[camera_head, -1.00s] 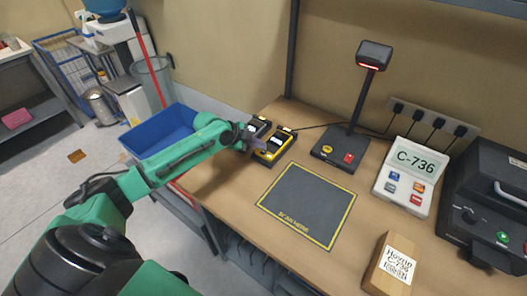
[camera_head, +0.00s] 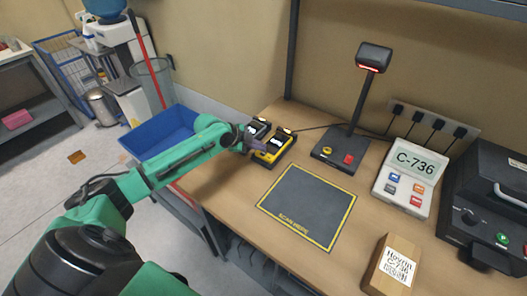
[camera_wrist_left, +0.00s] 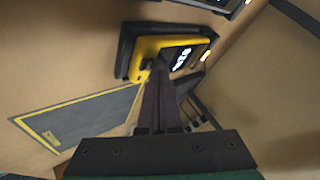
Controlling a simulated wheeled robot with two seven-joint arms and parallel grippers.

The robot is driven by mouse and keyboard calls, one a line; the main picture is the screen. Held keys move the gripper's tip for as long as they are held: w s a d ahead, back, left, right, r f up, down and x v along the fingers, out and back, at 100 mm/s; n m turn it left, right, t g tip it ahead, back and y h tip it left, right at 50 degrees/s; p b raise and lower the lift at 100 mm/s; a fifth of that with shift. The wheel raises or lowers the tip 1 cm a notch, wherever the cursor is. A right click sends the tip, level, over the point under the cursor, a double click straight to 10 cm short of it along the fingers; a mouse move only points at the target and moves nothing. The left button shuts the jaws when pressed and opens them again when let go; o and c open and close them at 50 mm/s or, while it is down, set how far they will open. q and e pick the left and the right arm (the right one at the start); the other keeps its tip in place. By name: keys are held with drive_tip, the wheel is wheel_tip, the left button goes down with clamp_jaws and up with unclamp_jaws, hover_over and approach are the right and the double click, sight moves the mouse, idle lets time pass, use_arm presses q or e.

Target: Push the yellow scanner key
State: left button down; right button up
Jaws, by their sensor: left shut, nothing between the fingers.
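A yellow handheld device (camera_head: 273,150) with a lit screen sits in a dark cradle at the back left of the bench; it also shows in the left wrist view (camera_wrist_left: 155,45). A round yellow key (camera_head: 327,150) is on the dark base of the scanner stand (camera_head: 357,105), left of a red key (camera_head: 348,159). My left gripper (camera_head: 259,148) is shut and empty at the left side of the yellow device. In the left wrist view its dark fingers (camera_wrist_left: 163,80) overlap the device's lower edge. I cannot tell whether they touch it. My right gripper is not seen.
A second, dark device (camera_head: 257,128) sits beside the yellow one. A scan mat (camera_head: 308,205) lies clear in front. A blue bin (camera_head: 160,135) is left of the bench.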

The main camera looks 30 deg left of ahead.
sight(260, 155)
use_arm(q)
drive_tip(key=shift+r, duration=0.1)
wheel_tip(260, 155, up, 6)
drive_tip(key=p, duration=0.5)
idle(0.4)
